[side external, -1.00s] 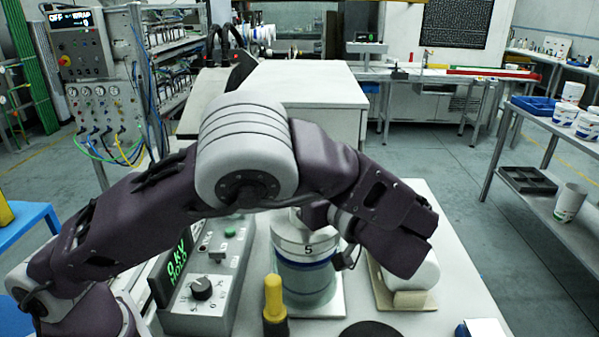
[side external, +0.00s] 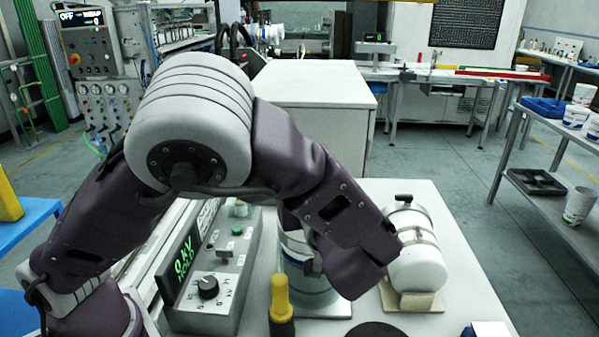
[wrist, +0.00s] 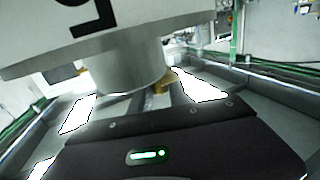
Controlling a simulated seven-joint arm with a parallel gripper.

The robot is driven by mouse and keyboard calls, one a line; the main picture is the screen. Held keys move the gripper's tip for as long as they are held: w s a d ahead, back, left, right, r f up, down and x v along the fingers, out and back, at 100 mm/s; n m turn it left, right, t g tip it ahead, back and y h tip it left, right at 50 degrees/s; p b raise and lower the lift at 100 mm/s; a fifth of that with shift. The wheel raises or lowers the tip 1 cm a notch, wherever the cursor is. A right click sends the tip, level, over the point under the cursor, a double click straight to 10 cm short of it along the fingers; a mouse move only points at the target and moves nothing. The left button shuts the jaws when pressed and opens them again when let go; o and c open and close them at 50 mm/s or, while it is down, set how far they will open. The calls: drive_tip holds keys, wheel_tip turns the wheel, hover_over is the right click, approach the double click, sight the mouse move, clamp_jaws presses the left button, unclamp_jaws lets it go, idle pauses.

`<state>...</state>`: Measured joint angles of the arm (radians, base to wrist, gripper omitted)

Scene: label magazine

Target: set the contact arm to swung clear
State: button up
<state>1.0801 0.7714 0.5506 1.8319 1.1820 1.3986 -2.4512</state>
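I cannot single out the contact arm with certainty in either view. A white-topped canister (side external: 290,245) stands on the pale bench, largely hidden by my forearm. In the wrist view a large white body marked 5 (wrist: 100,35) fills the upper left, with a lighter round neck below it. My gripper's dark housing (wrist: 180,145) with a lit green bar fills the bottom of that view. Its fingertips cannot be made out, so I cannot tell if it is open or holding anything. In the side view my wrist is in front of the canister.
A control box (side external: 212,290) with a dial and a green "0 kV HOLD" display stands left of the canister. A yellow-topped post (side external: 280,297) stands in front. A strapped white cylinder (side external: 417,262) with a black handle stands on a small base to the right.

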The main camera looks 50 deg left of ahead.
drive_tip(key=o, duration=0.3)
drive_tip(key=v, duration=0.7)
drive_tip(key=shift+d+m, duration=0.2)
drive_tip(key=shift+m, duration=0.2)
drive_tip(key=c, duration=0.5)
drive_tip(key=d+m, duration=0.1)
drive_tip(key=m, duration=0.1)
drive_tip(key=d+m, duration=0.1)
drive_tip(key=m, duration=0.1)
drive_tip(key=d+m+t, duration=0.1)
drive_tip(key=m, duration=0.1)
drive_tip(key=shift+w+f+h, duration=0.15)
drive_tip(key=shift+w+h, duration=0.05)
drive_tip(key=shift+h, duration=0.1)
clamp_jaws()
drive_tip(key=d+m+t, duration=0.2)
drive_tip(key=d+m, duration=0.3)
drive_tip(key=m, duration=0.8)
drive_tip(key=shift+g+h, duration=0.3)
drive_tip(key=shift+g, duration=0.1)
drive_tip(key=x, duration=0.9)
drive_tip(key=shift+w+f, duration=0.15)
drive_tip(key=shift+f, duration=0.05)
drive_tip(key=shift+s+a, duration=0.6)
drive_tip(key=shift+a, duration=0.2)
drive_tip(key=shift+s+a, duration=0.65)
drive_tip(key=shift+a, duration=0.15)
